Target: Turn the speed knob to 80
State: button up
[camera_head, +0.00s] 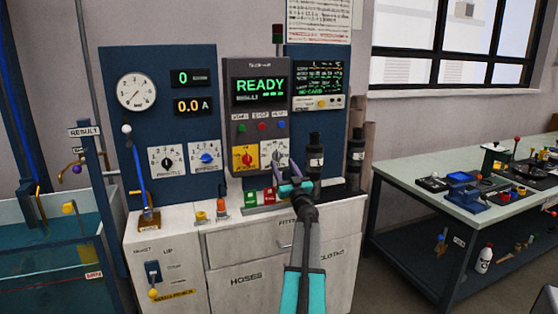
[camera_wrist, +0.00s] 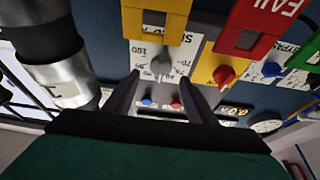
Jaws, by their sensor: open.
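The speed knob is a grey knob on a white dial plate. It shows in the head view (camera_head: 275,155), partly covered by my gripper, and in the wrist view (camera_wrist: 160,64). Its exact reading is too small to tell. My gripper (camera_head: 284,166) is open in front of the knob at the panel's lower right. In the wrist view my gripper's (camera_wrist: 160,82) two dark fingers spread to either side of the knob's plate, with nothing between them in grip. Whether they touch the knob cannot be told. The display (camera_head: 261,90) reads READY.
A red knob on a yellow plate (camera_head: 246,158) sits just left of the speed dial. Black cylinders (camera_head: 316,160) stand close on the right. A red FAIL block (camera_wrist: 262,18) and a yellow block (camera_wrist: 155,18) are near the fingers. A workbench (camera_head: 410,170) stands right.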

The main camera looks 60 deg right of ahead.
aim_at(279, 157)
jog(key=shift+x, duration=2.2)
jog(key=shift+c, duration=0.4)
jog(key=c, duration=1)
